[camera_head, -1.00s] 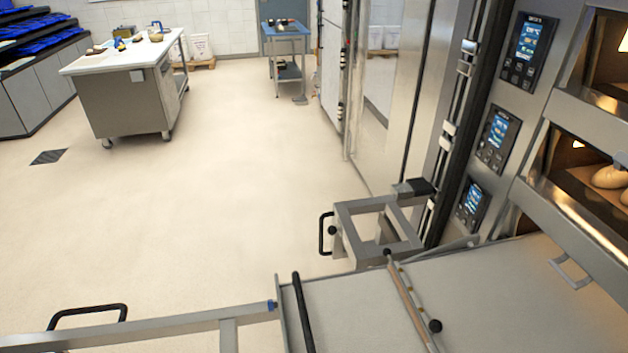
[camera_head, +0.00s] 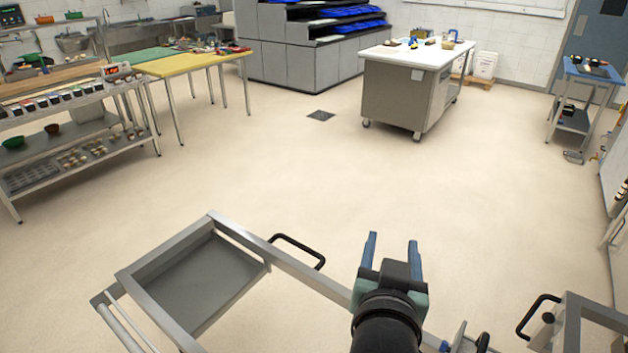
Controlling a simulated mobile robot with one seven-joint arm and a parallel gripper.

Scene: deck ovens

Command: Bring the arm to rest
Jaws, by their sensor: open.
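My gripper (camera_head: 391,250) is at the bottom centre right of the head view. Its two blue fingers point away from me and stand apart, with nothing between them. The dark wrist behind it runs down out of the picture. The gripper shows over the metal rail of a frame (camera_head: 322,278); whether it touches the rail I cannot tell. The rest of my arm is out of view.
A grey metal frame with a tray (camera_head: 207,287) and black handle (camera_head: 299,248) stands close in front. Another handled frame (camera_head: 585,320) is at lower right. Beyond lies open floor (camera_head: 250,170), then a white-topped table (camera_head: 418,54), a yellow-topped table (camera_head: 190,64) and a shelf rack (camera_head: 75,135).

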